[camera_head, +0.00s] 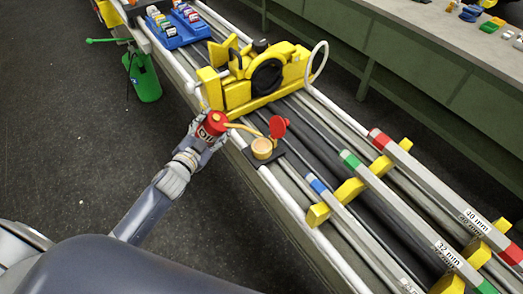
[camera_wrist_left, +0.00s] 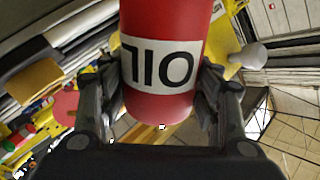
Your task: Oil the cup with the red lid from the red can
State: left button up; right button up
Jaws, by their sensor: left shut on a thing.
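My left gripper (camera_head: 204,136) is shut on the red oil can (camera_head: 212,124), which carries a white label. The can's yellow spout (camera_head: 243,128) points right, and its end is close to the cup; I cannot tell whether it touches. The yellow cup (camera_head: 262,149) stands on a dark plate at the boom's near edge. Its red lid (camera_head: 278,127) is raised open. In the left wrist view the can (camera_wrist_left: 165,100) fills the space between the fingers, and its label shows upside down. My right gripper is not in view.
A yellow machine part (camera_head: 258,75) with a black wheel sits on the boom behind the cup. Marked bars (camera_head: 400,200) lie on yellow supports to the right. A blue tray (camera_head: 180,30) and a green container (camera_head: 143,80) are at the upper left.

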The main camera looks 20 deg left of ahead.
aim_at(212, 118)
pick_arm(q)
jog(key=shift+r, duration=0.1)
notch_tip(212, 118, up, 2)
jog(key=shift+r+n+p, duration=0.1)
jog(key=shift+n+p, duration=0.8)
jog(key=shift+p, duration=0.1)
notch_tip(212, 118, up, 3)
jog(key=n+t+p, duration=0.1)
jog(key=n+p, duration=0.1)
jog(key=n, duration=0.1)
jog(key=shift+n+h+p, duration=0.3)
jog(key=shift+h, duration=0.1)
jog(key=shift+r+n, duration=0.35)
jog(key=shift+n, duration=0.35)
